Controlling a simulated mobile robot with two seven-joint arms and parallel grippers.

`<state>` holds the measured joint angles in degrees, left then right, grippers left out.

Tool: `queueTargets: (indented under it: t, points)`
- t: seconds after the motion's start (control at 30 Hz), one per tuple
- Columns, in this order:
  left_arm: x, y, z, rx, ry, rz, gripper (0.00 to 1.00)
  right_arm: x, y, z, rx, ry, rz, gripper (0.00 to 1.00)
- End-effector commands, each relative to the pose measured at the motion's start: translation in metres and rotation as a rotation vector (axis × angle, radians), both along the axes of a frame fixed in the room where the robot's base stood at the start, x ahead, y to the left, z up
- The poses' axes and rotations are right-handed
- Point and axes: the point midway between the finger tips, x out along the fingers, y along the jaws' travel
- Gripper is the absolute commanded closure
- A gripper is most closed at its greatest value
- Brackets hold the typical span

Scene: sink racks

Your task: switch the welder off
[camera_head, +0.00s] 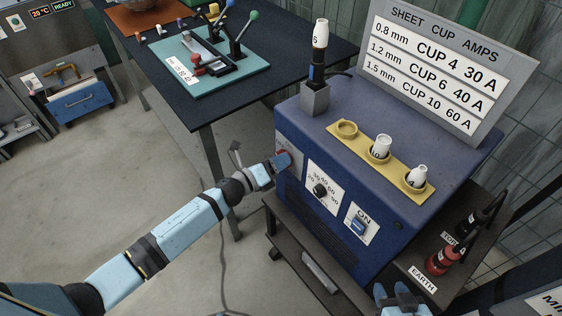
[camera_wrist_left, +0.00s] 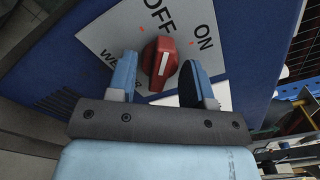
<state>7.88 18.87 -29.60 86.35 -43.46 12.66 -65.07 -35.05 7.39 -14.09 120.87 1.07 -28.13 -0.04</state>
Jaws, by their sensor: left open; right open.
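The welder (camera_head: 370,165) is a blue box on a dark stand in the head view. A red rotary knob (camera_wrist_left: 160,64) on its front plate (camera_wrist_left: 103,38), marked OFF and ON, shows in the left wrist view. The knob's white line points up, between the two words. My left gripper (camera_head: 281,161) is at the knob in the head view and mostly hides it. In the left wrist view its open fingers (camera_wrist_left: 157,78) stand on either side of the knob; the right finger looks closer. My right gripper (camera_head: 400,298) is open and empty at the bottom edge.
A yellow cup rack (camera_head: 398,160), a torch in a holder (camera_head: 314,98) and a sign (camera_head: 450,65) stand on top. A dark table (camera_head: 200,110) is behind left.

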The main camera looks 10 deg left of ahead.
Motion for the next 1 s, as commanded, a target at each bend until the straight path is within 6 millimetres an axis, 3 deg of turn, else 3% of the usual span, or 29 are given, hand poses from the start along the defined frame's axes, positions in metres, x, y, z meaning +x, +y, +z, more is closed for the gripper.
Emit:
queueTargets:
  t: [0.17,0.3,0.47,1.0]
  points:
    - [0.000,0.000,0.000,0.000,0.000,0.000,0.55,0.000,0.000,0.001,0.000,-0.001,0.000,0.57]
    - [0.000,0.000,0.000,0.000,0.000,0.000,0.88,0.000,0.000,0.001,0.001,-0.002,0.000,0.57]
    - [0.000,0.000,0.001,-0.018,0.014,0.000,0.88,0.000,0.000,0.004,0.001,-0.002,0.000,0.57]
    - [0.000,0.000,0.002,-0.348,0.273,0.000,0.88,0.000,0.000,0.032,0.001,-0.002,0.000,0.57]
